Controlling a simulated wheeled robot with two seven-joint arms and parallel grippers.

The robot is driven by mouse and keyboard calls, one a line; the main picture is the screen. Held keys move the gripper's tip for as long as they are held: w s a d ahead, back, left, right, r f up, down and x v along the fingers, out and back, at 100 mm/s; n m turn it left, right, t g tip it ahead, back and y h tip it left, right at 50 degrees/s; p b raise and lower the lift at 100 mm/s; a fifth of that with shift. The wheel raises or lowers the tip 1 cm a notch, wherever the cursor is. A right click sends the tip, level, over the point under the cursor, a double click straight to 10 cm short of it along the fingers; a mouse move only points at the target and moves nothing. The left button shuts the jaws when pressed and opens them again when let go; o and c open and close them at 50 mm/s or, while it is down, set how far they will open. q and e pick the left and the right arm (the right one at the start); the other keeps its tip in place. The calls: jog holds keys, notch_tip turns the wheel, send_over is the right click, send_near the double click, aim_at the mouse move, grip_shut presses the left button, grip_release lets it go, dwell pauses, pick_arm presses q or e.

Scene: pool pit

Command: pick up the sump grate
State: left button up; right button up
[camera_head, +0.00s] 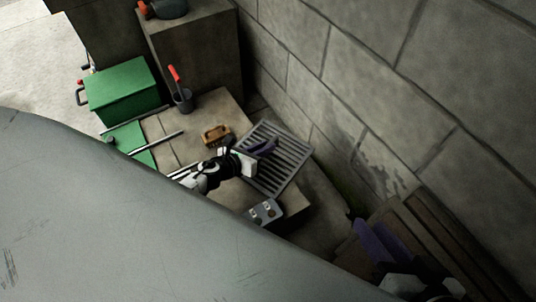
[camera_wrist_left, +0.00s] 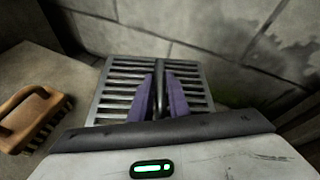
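The sump grate (camera_head: 285,165) is a grey, slatted square panel near the block wall. It fills the middle of the left wrist view (camera_wrist_left: 110,98), with a dark central bar running away from me. My left gripper (camera_head: 267,146) is over the grate. Its purple fingers (camera_wrist_left: 161,88) lie close together on either side of that bar and look shut on it. Whether the grate is clear of the floor I cannot tell. My right gripper (camera_head: 380,240) is low at the right, its two purple fingers apart and empty, far from the grate.
A wooden-handled brush (camera_head: 216,134) lies left of the grate, also in the left wrist view (camera_wrist_left: 28,115). A small metal box (camera_head: 263,213) sits in front. The block wall (camera_head: 340,90) closes the right.

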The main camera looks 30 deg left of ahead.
pick_arm(q)
grip_shut()
jog(key=shift+a, duration=0.1)
dwell(0.4)
dwell(0.5)
